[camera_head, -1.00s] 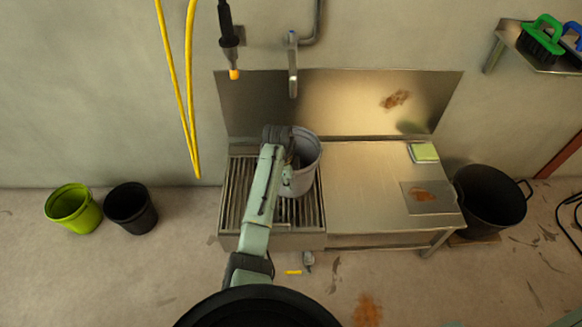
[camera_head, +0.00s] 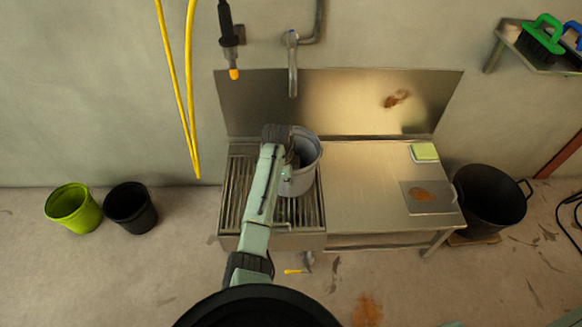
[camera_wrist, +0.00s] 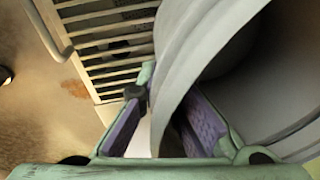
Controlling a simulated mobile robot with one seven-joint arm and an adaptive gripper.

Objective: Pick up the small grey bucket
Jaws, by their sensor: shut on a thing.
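The small grey bucket (camera_head: 307,165) stands upright, or nearly so, over the slatted rack at the left of the metal bench. My gripper (camera_wrist: 160,125) is shut on its wall, with one purple-padded finger outside and the other inside the bucket. In the wrist view the grey bucket (camera_wrist: 205,60) fills the upper right, and its rim runs down between the fingers. In the head view my arm comes from below and hides the bucket's left side. I cannot tell whether its base touches the slats.
The slatted rack (camera_head: 237,190) adjoins a flat metal worktop (camera_head: 365,180). A tap (camera_head: 292,65) hangs above the bucket. A yellow hose (camera_head: 185,100) hangs at left. Green (camera_head: 72,207) and black (camera_head: 130,207) buckets stand on the floor left; a large black tub (camera_head: 490,200) stands right.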

